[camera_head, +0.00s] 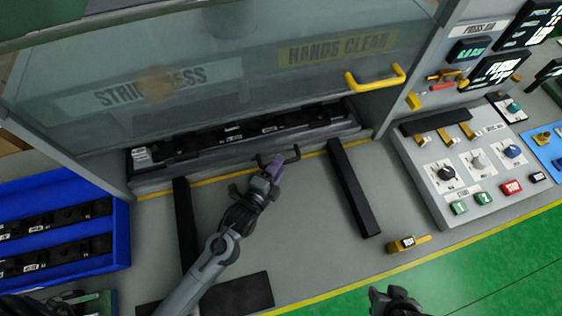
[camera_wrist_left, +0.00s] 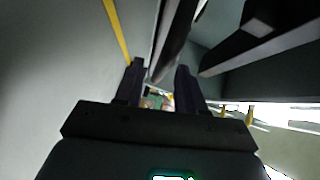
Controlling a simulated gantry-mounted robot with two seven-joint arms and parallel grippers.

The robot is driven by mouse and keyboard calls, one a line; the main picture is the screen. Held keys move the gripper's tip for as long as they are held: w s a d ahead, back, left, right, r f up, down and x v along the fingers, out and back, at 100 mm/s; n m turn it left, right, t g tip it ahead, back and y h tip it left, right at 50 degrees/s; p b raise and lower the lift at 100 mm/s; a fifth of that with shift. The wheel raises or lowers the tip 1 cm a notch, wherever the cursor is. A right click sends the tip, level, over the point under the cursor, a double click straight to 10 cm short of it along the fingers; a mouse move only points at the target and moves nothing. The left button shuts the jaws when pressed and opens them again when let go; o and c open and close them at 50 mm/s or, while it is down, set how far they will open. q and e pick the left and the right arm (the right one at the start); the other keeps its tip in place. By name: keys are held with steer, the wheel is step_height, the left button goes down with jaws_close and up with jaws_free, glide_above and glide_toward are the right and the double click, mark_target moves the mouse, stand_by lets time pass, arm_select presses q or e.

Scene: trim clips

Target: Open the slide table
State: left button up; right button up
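The slide table (camera_head: 215,169) is a long grey tray with a row of dark trim parts, lying inside the press opening. A black handle (camera_head: 292,153) stands out from the middle of its front. My left gripper (camera_head: 274,168) is at this handle and covers its left part. In the left wrist view, my left gripper's two dark fingers (camera_wrist_left: 160,85) stand apart, with a dark bar just beyond and partly between them. I cannot tell whether they touch it. My right gripper (camera_head: 396,300) shows only in part at the bottom edge; its fingers are unclear.
A clear guard with a yellow handle (camera_head: 375,79) is above. A blue bin (camera_head: 60,262) stands left, a control panel (camera_head: 470,165) right.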

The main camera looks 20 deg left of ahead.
arm_select(q)
steer(key=shift+w+d+f, duration=0.1)
steer(key=shift+w+f, duration=0.05)
steer(key=shift+w, duration=1)
jaws_close()
